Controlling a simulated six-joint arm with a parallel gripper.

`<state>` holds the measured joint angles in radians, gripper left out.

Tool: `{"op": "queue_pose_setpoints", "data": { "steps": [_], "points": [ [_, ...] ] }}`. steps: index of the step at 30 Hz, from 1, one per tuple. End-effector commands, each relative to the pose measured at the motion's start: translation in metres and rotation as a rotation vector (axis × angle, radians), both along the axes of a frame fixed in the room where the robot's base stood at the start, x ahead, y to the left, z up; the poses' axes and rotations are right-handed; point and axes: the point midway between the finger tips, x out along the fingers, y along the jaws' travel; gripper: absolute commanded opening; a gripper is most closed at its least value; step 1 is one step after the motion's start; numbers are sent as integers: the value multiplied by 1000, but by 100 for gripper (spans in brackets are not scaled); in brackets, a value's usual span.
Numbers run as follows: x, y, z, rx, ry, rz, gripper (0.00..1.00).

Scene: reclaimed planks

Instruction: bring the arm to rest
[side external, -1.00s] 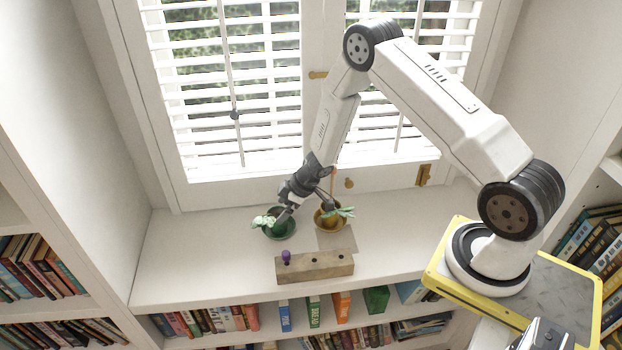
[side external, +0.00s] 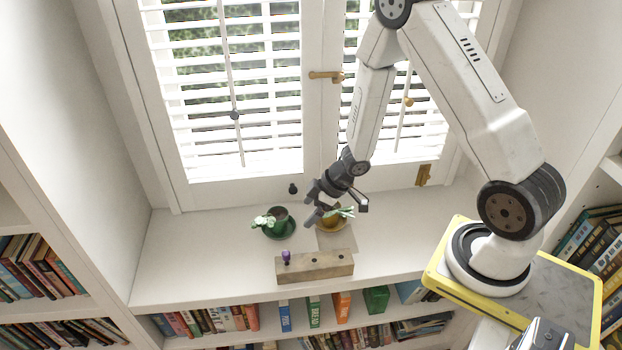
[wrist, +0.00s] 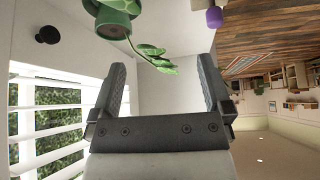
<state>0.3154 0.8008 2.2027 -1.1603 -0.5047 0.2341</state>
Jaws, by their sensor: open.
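My gripper (side external: 311,204) is open and empty, above the window seat just right of the green pot. In the wrist view the two fingers of my gripper (wrist: 163,82) stand wide apart with nothing between them. The green pot (side external: 280,213) with pale leaves sits on a green saucer; it also shows at the top of the wrist view (wrist: 113,22). A golden-brown pot (side external: 328,225) with a green-leaved plant is partly hidden behind my gripper.
A wooden block (side external: 318,268) with holes and a purple-topped peg (side external: 286,257) lies in front of the pots. A small black knob (side external: 293,188) is behind them. Shuttered windows (side external: 235,90) close off the back. The left part of the white ledge (side external: 190,255) is clear.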

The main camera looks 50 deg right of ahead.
Motion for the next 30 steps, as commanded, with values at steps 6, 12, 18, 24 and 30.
{"op": "queue_pose_setpoints", "data": {
  "steps": [6, 12, 18, 24, 30],
  "points": [
    [-12, 1, 6, 0, 0, -1, 100],
    [-14, 1, 6, 0, 0, -1, 100],
    [-12, 0, 12, -21, 0, -20, 100],
    [-7, -6, 33, -90, 6, -100, 100],
    [-11, -10, 66, -174, 37, -238, 100]
  ]
}}
